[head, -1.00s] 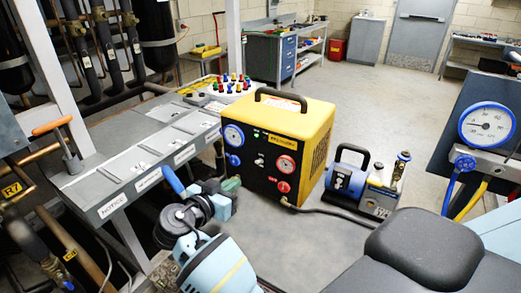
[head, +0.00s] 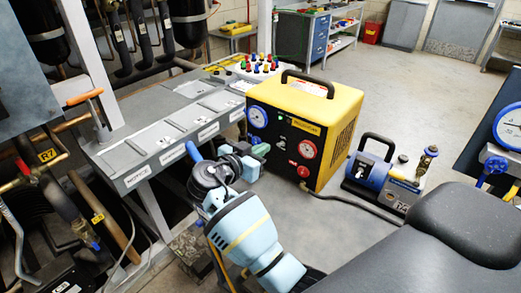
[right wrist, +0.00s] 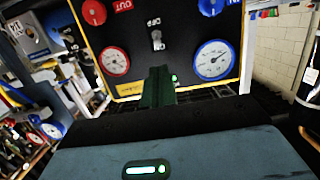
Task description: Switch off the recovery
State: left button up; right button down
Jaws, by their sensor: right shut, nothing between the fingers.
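The yellow and black recovery machine (head: 340,122) stands on the grey surface, its black front panel facing my right arm. The panel carries a blue gauge (head: 257,117), a red gauge (head: 306,149) and a small toggle switch (head: 283,142) between them. In the right wrist view the panel appears upside down, with the switch (right wrist: 157,40) beside its OFF lettering; its lever position is unclear. A green light (right wrist: 173,78) is lit. My right gripper (head: 263,150) is shut and empty in front of the panel. Its green fingers (right wrist: 158,72) point towards the panel, apparently short of the switch. My left gripper is not visible.
A blue pump (head: 380,178) with a hose stands right of the machine. A grey labelled bench (head: 165,145) lies to the left, with a white tray of coloured caps (head: 262,68) behind. Pipes and valves crowd the far left. The floor behind the machine is open.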

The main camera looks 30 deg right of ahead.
aim_at(280, 144)
jog(key=x, duration=0.5)
jog(key=shift+w+d+r+p, duration=0.15)
jog(key=shift+d+p, duration=0.15)
jog(key=shift+p, duration=0.05)
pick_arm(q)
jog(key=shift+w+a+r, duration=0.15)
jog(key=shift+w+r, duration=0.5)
pick_arm(e)
jog(key=shift+w+d+f, duration=0.25)
jog(key=shift+d, duration=0.4)
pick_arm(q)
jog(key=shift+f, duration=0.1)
pick_arm(e)
jog(key=shift+f, duration=0.1)
